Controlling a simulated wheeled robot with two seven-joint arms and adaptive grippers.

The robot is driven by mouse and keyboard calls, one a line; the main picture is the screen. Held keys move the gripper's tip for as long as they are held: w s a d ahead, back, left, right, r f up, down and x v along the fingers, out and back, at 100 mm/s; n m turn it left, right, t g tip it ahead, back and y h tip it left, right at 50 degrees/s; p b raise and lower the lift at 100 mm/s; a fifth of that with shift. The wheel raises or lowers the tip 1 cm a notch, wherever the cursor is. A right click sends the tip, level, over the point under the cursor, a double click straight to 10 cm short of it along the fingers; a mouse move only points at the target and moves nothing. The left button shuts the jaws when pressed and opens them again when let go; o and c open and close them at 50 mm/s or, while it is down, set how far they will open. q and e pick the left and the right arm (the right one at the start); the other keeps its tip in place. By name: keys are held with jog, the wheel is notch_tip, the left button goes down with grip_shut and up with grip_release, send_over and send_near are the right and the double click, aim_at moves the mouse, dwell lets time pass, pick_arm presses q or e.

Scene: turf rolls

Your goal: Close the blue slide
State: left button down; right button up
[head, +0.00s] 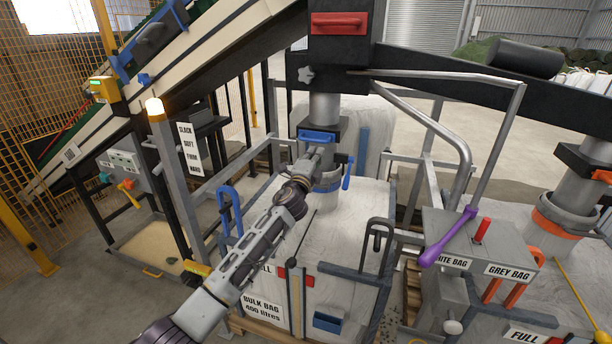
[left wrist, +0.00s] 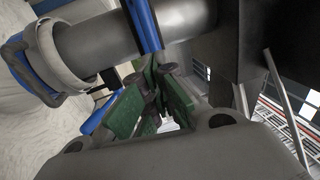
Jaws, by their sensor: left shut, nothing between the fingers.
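The blue slide (head: 318,136) shows as a blue handle on the front of a dark housing, below a grey pipe and above the bulk bag's neck. How far the slide stands out of the housing is hard to tell. My left gripper (head: 314,153) is just below and in front of the handle, shut and empty. In the left wrist view, a blue bar (left wrist: 143,25), apparently the slide's handle, lies just beyond the green fingers of my left gripper (left wrist: 158,80). I cannot tell whether they touch. My right gripper is not in view.
A blue lever (head: 347,173) hangs right of the bag neck, close to my left gripper. The white bulk bag (head: 345,225) stands below. A red handle (head: 340,22) sits above. Grey rails and a purple lever (head: 447,238) stand to the right.

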pick_arm(q)
jog(key=v, duration=0.9)
jog(key=shift+f, duration=0.25)
dwell(0.4)
jog(key=shift+a, duration=0.15)
